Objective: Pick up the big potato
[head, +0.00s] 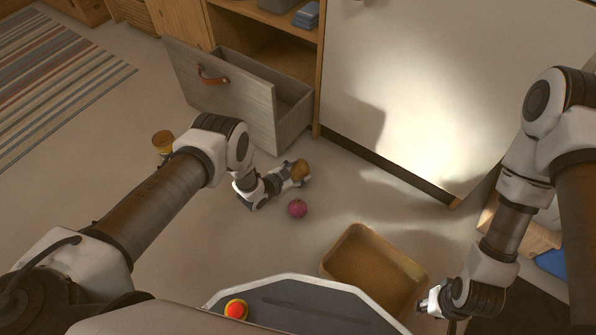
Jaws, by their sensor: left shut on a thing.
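A brown potato (301,168) is at the tip of my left gripper (298,178), low over the floor in front of the open drawer. The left gripper is shut on it, and the fingers hide part of it. It is the only potato that I can make out. My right gripper (428,302) is at the lower right, beside the tan bin, far from the potato. It is small and partly turned away, so I cannot tell how its fingers stand.
A round pink-purple object (297,208) lies on the floor just below the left gripper. A tan bin (335,258) stands at lower middle. A grey drawer (225,100) with a leather pull is open behind. A jar with a brown top (162,141) stands left of my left arm.

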